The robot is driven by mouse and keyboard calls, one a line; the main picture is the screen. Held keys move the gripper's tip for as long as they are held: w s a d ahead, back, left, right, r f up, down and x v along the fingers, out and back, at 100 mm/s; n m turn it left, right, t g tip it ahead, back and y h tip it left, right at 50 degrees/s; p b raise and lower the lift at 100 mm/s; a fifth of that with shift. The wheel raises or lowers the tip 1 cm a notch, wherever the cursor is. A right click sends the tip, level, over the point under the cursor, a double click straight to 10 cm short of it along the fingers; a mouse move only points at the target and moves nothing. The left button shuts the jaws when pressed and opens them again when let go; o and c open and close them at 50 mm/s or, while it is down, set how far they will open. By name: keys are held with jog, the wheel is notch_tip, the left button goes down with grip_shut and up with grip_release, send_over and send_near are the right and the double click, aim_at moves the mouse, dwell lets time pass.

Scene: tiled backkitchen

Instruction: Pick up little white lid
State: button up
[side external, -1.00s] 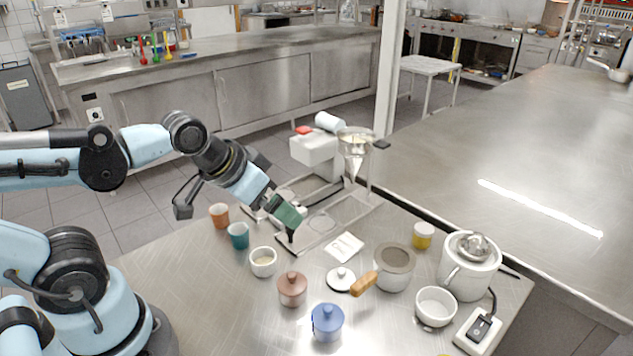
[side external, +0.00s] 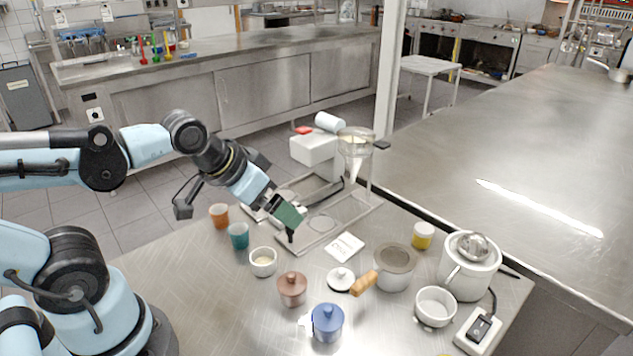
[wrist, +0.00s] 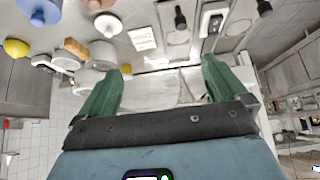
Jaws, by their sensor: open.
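The little white lid (side external: 341,277) has a round knob and lies on the steel table, between the brown lidded jar (side external: 292,288) and the grey pot (side external: 394,266). It also shows near the top of the wrist view (wrist: 108,25). My gripper (side external: 290,232) has green fingers and is above the table, up and left of the lid, apart from it. In the wrist view the two fingers (wrist: 160,70) are spread, with nothing held between them.
A blue lidded jar (side external: 327,322) stands in front of the lid. A cream cup (side external: 263,262), teal cup (side external: 238,235) and orange cup (side external: 219,215) stand left. A coffee stand (side external: 330,222) is behind.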

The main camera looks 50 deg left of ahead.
jog(key=c, duration=1)
jog(key=g, duration=0.6)
send_near(341, 270)
jog(key=shift+w+f, duration=0.25)
jog(key=shift+f, duration=1.95)
jog(key=shift+w+f, duration=0.2)
jog(key=shift+f, duration=1.95)
